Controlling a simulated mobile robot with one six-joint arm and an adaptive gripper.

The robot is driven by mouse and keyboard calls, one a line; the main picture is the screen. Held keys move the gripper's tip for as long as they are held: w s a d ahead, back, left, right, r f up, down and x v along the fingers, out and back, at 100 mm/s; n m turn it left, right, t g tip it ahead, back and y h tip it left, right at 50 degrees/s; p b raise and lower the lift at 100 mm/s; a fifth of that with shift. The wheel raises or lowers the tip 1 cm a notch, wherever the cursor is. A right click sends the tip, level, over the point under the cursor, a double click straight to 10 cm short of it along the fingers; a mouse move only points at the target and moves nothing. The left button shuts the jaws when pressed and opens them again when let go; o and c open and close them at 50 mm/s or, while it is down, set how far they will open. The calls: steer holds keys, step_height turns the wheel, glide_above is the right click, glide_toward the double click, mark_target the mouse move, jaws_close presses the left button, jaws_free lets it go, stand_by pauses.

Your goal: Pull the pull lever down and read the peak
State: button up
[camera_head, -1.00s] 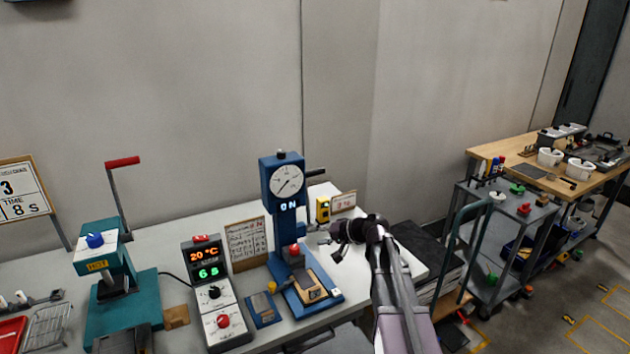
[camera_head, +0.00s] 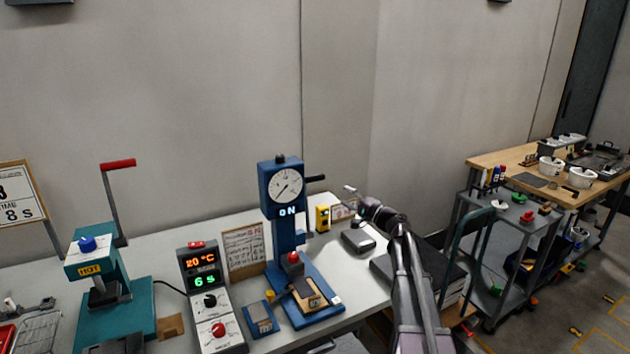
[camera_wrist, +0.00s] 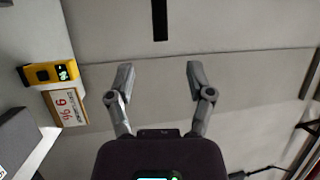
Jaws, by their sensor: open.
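The blue test stand (camera_head: 283,235) stands upright on the bench with a round white dial (camera_head: 286,186) and a display reading 0 N. Its black pull lever (camera_head: 316,178) sticks out level to the right from the head. My gripper (camera_head: 350,191) is just right of the lever's end, apart from it. In the wrist view my gripper (camera_wrist: 158,76) is open and empty, its fingers well apart. A black bar (camera_wrist: 160,18), apparently the lever, lies ahead, between the finger lines and beyond the tips.
A yellow meter (camera_head: 323,217) and a small card (camera_head: 343,211) stand behind the stand's right side. A grey block (camera_head: 358,241) lies below my gripper. Left are a control box (camera_head: 206,280) and a teal press (camera_head: 95,262) with a red-handled lever. Space above the bench is free.

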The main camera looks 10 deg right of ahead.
mark_target(318, 180)
steer(key=shift+w+a, duration=0.1)
steer(key=p+x, duration=0.2)
steer(key=x, duration=1.1)
steer(key=shift+w+a+r, duration=0.15)
steer(key=shift+w, duration=0.1)
steer(key=shift+c, duration=0.2)
jaws_close()
